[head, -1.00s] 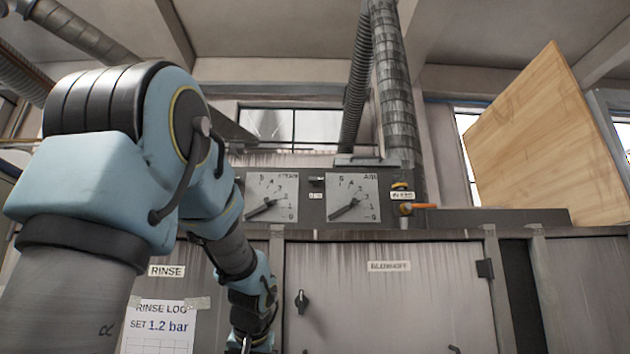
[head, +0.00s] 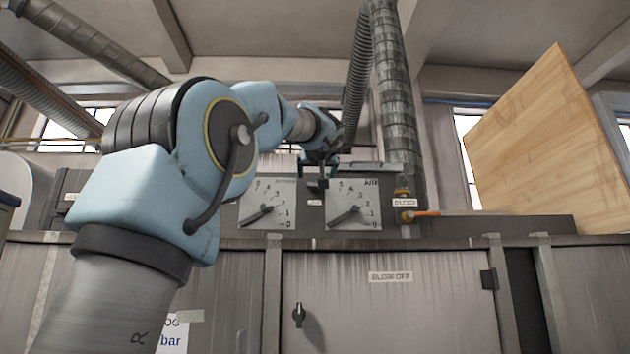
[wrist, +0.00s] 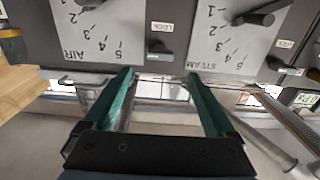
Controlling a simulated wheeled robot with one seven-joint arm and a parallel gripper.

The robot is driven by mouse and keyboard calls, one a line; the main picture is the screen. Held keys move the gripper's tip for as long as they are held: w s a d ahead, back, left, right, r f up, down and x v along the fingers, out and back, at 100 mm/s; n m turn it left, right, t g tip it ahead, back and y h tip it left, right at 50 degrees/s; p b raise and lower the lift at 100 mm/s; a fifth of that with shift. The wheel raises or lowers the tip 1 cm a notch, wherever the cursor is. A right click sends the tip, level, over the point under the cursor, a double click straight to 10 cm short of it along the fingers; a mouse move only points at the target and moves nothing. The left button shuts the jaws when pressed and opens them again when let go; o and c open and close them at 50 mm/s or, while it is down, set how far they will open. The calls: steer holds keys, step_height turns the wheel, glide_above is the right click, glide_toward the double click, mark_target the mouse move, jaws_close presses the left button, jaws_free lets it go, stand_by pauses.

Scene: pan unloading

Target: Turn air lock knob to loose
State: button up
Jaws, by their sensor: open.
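The air lock knob (head: 317,184) is a small dark knob on the grey panel between the STEAM dial (head: 267,204) and the AIR dial (head: 354,204). In the wrist view, which is upside down, the same knob (wrist: 159,50) sits beside its LOCK label (wrist: 161,27). My gripper (head: 319,160) is at the top of the panel, just above the knob. In the wrist view my gripper (wrist: 160,76) is open and empty, its two green fingers apart, with the knob beyond the gap between their tips. I see no contact. The knob's exact setting is hard to tell.
A second LOCK knob (wrist: 287,66) lies beyond the STEAM dial. An orange-handled valve (head: 420,213) is right of the AIR dial. A BLOW-OFF cabinet door (head: 390,310) is below, and a wooden board (head: 550,140) stands at right. Ducts rise behind the panel.

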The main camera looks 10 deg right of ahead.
mark_target(315, 184)
steer(key=w+p, duration=0.1)
steer(key=w, duration=0.1)
steer(key=w+d+p, duration=0.1)
steer(key=w, duration=0.2)
steer(key=w+p, duration=0.2)
steer(key=shift+w+d+r, duration=0.15)
steer(key=shift+w+d, duration=0.1)
steer(key=shift+w, duration=0.4)
steer(key=c, duration=1.4)
